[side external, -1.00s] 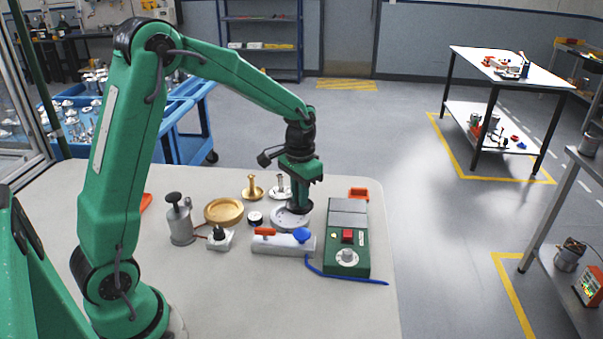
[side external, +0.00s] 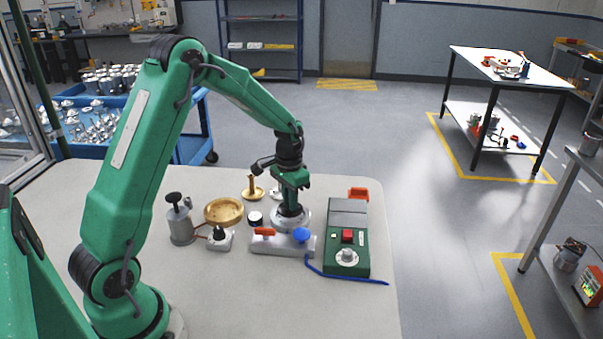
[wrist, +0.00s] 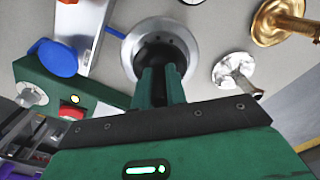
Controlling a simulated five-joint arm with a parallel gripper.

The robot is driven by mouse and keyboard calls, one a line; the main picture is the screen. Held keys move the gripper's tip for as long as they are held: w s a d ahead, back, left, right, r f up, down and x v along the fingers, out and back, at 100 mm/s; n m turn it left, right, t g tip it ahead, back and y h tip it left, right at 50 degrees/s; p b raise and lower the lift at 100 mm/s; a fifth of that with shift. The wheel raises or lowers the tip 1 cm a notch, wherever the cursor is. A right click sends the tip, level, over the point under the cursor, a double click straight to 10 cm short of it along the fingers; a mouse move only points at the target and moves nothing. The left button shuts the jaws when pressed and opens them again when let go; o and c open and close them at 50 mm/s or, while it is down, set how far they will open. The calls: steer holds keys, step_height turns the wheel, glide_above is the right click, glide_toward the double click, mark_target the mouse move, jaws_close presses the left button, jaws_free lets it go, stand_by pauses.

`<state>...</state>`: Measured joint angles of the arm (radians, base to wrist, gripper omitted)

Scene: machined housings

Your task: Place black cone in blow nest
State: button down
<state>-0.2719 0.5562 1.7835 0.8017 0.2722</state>
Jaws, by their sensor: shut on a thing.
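The black cone (wrist: 158,57) sits between the green fingers of my gripper (wrist: 163,85) in the wrist view. My gripper is shut on it. The cone is over the middle of a round silver nest (wrist: 131,68), and the nest's rim shows around it. In the side view my gripper (side external: 291,190) points down and the dark cone (side external: 290,210) is low at the grey round nest (side external: 303,223). My fingers hide part of the cone, and I cannot tell whether it is fully seated.
A grey block with orange and blue knobs (side external: 270,247) stands in front of the nest. A green control box (side external: 335,262) is to the right. The front table area is clear.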

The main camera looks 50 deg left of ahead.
steer(key=shift+f, duration=0.95)
steer(key=shift+f, duration=0.1)
steer(key=c, duration=1.4)
jaws_free()
step_height(320, 180, up, 12)
steer(key=shift+f, duration=0.2)
steer(key=shift+r, duration=0.35)
